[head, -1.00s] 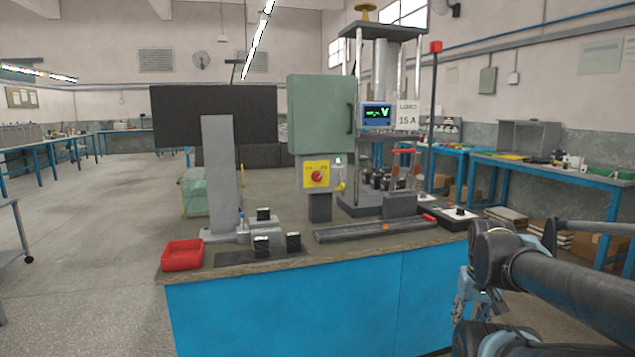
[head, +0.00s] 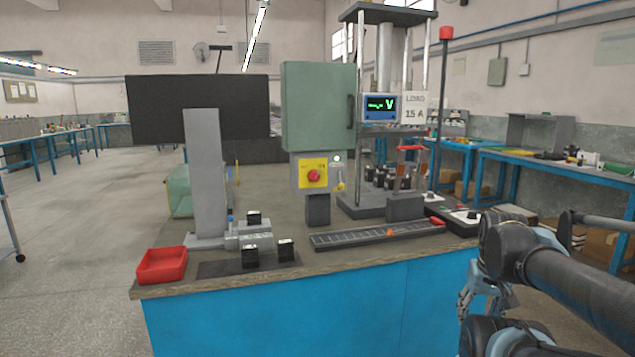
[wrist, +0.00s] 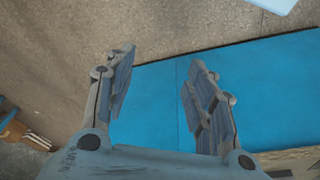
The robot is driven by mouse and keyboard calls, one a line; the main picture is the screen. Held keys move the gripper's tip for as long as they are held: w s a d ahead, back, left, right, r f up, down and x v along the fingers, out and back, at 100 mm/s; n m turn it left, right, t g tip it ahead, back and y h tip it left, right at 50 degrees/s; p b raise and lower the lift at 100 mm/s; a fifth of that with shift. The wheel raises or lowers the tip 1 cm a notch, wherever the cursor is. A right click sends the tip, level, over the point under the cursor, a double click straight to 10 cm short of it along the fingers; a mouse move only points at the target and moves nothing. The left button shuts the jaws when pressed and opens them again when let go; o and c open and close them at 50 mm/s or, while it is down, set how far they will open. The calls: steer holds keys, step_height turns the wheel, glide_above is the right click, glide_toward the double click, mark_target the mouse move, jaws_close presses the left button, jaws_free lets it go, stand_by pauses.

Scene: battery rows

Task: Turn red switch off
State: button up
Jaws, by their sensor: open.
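The red switch (head: 314,176) is a round red knob on a yellow plate. It sits on the front of a grey box below a green cabinet (head: 318,108), at the middle of the bench in the head view. My gripper (wrist: 160,75) is open and empty in the wrist view, with its two fingers apart in front of the blue bench side. In the head view my gripper (head: 466,303) shows only partly, low at the right, beside the bench and well away from the switch. The switch does not show in the wrist view.
A blue-sided bench (head: 300,313) stands ahead. On it are a red tray (head: 162,266), several black batteries, a dark slotted rail (head: 365,235) and a test rig with a display (head: 380,106). A yellow key-like part (head: 340,186) hangs beside the switch. Floor at left is clear.

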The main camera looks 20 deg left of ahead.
steer(key=w+d+r+t+h, duration=0.1)
steer(key=w+r+t+h, duration=0.2)
steer(key=w, duration=0.6)
steer(key=w+a+r+n+t+y, duration=0.1)
steer(key=w+a+r+t, duration=0.4)
steer(key=w, duration=0.4)
steer(key=w+a+r+t, duration=0.2)
steer(key=w+a+r, duration=0.4)
steer(key=w, duration=0.3)
steer(key=n+t+y, duration=0.3)
steer(key=n+y, duration=0.4)
steer(key=y, duration=0.5)
glide_toward(316, 178)
steer(key=x, duration=0.9)
steer(key=shift+w+a, duration=0.25)
steer(key=shift+a, duration=0.05)
steer(key=shift+c, duration=0.3)
steer(key=c, duration=1)
